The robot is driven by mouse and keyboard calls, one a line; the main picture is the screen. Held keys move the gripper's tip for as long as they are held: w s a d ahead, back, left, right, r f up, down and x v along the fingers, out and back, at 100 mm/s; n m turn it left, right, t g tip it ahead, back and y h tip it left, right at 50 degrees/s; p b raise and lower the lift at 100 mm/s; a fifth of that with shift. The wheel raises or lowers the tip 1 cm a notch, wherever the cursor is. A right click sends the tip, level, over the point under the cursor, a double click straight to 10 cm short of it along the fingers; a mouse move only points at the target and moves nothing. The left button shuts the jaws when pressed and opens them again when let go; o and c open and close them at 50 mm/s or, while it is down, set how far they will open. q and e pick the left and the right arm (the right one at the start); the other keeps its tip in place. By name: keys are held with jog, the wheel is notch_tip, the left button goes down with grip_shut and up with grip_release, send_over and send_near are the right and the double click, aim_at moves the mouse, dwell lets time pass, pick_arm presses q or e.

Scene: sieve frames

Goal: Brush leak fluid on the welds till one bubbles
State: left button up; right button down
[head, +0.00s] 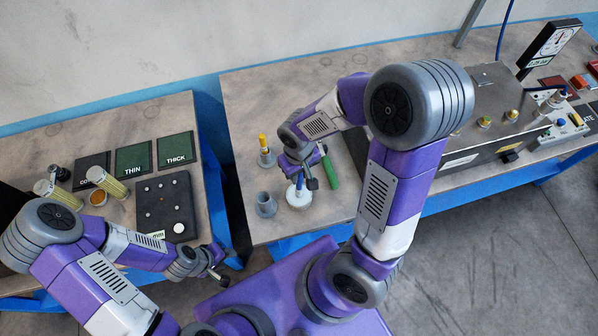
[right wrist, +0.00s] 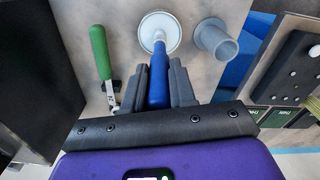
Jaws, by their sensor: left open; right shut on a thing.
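My right gripper (head: 299,172) is shut on a blue-handled brush (right wrist: 158,82), also seen in the right wrist view between the two fingers (right wrist: 160,90). The brush points down, its tip at a round white pot (head: 298,197), which shows in the right wrist view (right wrist: 170,22). Whether the bristles touch fluid is hidden. My left gripper (head: 218,276) is open and empty, low beside the left table. The metal box (head: 487,150) with brass fittings (head: 484,122) stands on the right of the bench. I cannot make out its welds or any bubbles.
A grey holder (head: 265,204) stands left of the pot. Another holder (head: 266,158) carries a yellow-topped tool. A green-handled tool (head: 329,170) lies right of the pot. A dial gauge (head: 557,42) stands behind the box. A gap separates the left table (head: 100,125) from the bench.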

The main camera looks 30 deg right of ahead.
dwell(0.5)
notch_tip(320, 180, up, 7)
jog(key=p, duration=0.5)
jog(key=shift+p, duration=0.4)
jog(key=shift+f, duration=0.1)
